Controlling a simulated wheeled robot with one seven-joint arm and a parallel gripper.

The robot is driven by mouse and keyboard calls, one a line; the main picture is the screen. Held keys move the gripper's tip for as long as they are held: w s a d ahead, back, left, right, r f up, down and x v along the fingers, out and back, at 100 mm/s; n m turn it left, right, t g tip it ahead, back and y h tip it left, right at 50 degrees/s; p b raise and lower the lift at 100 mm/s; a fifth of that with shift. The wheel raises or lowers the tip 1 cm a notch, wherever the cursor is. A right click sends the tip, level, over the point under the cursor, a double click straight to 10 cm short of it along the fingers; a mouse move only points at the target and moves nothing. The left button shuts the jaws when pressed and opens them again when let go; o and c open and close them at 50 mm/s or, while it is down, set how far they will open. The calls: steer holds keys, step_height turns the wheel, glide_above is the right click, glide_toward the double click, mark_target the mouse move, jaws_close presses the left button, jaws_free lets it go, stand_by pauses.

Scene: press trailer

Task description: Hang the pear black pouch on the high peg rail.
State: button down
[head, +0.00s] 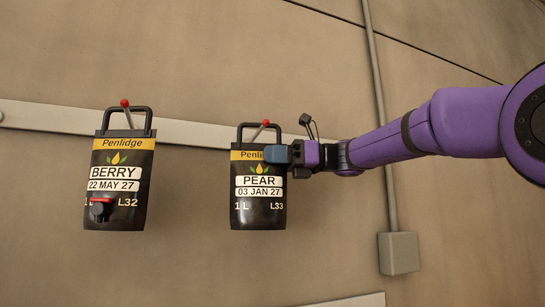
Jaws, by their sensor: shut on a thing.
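The pear black pouch (258,208) hangs upright at the rail in the head view, labelled PEAR, 03 JAN 27, L33. Its dark handle loop is around a red-tipped peg (265,124), as far as this view shows. My gripper (277,154) comes in from the right and is shut on the pouch's upper right edge, just under the handle, covering part of the brand name. The high peg rail (190,132) is a pale strip running across the wall behind the pouch. Whether the peg bears the pouch's weight I cannot tell.
A second black pouch (118,213), labelled BERRY, hangs on another red-tipped peg (124,103) to the left, with a clear gap between the pouches.

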steer(key=c, duration=1)
jaws_free()
steer(key=shift+r, duration=0.1)
steer(key=shift+d, duration=0.15)
steer(key=d, duration=1)
steer(key=shift+w+d, duration=0.25)
steer(key=shift+d, duration=0.05)
